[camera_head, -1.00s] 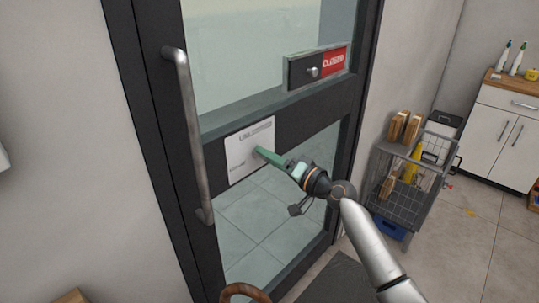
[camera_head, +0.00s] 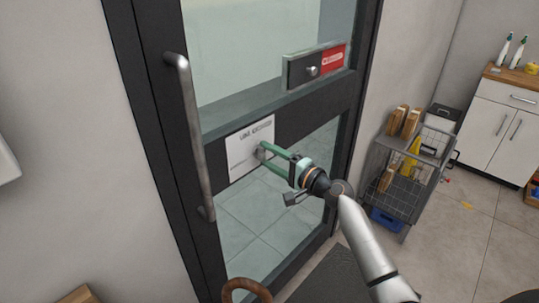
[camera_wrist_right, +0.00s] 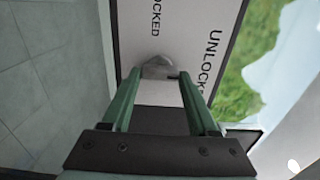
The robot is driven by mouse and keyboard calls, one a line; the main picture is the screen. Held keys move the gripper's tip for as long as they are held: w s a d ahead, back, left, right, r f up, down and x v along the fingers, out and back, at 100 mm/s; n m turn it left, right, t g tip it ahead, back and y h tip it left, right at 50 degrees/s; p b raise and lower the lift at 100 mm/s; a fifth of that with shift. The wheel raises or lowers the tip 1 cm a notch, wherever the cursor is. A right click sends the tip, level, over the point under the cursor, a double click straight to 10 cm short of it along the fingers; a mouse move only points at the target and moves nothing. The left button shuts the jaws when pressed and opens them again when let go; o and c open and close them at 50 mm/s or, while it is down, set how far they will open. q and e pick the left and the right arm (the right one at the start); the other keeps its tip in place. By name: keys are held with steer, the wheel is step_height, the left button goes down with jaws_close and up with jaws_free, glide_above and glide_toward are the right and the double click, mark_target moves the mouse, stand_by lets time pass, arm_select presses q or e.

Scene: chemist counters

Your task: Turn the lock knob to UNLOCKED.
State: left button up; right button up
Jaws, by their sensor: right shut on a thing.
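The lock plate (camera_head: 243,152) is a white panel on the door's dark crossbar. In the right wrist view, the plate (camera_wrist_right: 190,30) carries the word UNLOCKED at the right and a partly cut-off word ending in OCKED at the top. The grey lock knob (camera_wrist_right: 156,67) sits on the plate between my two green fingertips, with a small dark mark at its right side. My right gripper (camera_head: 265,153) reaches the plate from the lower right and is shut on the knob, its two fingers visible apart. My left gripper is not in view.
A long vertical handle (camera_head: 190,140) stands left of the plate. A sliding sign (camera_head: 301,73) with a small knob and red panel is above right. A wire cart (camera_head: 408,185) with boxes stands right of the door. A dark mat (camera_head: 335,275) lies on the floor.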

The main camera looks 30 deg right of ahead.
stand_by(0.4)
steer(key=o, duration=1.4)
steer(key=b+v, duration=0.1)
steer(key=v, duration=1.1)
steer(key=shift+s+d+b, duration=0.15)
steer(key=shift+s+b, duration=0.1)
steer(key=shift+b, duration=0.15)
steer(key=shift+f, duration=0.1)
steer(key=s+a+f+n+g+h+p, duration=0.1)
steer(key=a+f+n, duration=0.1)
steer(key=f, duration=0.3)
steer(key=s+a+f+n+g, duration=0.1)
steer(key=s+a+f+g, duration=0.1)
steer(key=f, duration=0.4)
steer(key=s+a+f+n+g, duration=0.1)
steer(key=s+a+f+n, duration=0.3)
steer(key=s+f, duration=0.1)
steer(key=s+a+f+n+g+h+p, duration=0.1)
steer(key=s+a+f+n+g, duration=0.1)
steer(key=s+a+f+n, duration=0.3)
steer(key=s+a+f+n+g+h+p, duration=0.1)
steer(key=s+a+f+n, duration=0.3)
steer(key=s, duration=0.4)
steer(key=shift+s+a+f+g, duration=0.1)
steer(key=shift+a+f+g, duration=0.1)
steer(key=shift+f, duration=0.35)
steer(key=shift+a+f+g, duration=0.1)
steer(key=shift+a+f, duration=0.15)
steer(key=shift+f, duration=0.25)
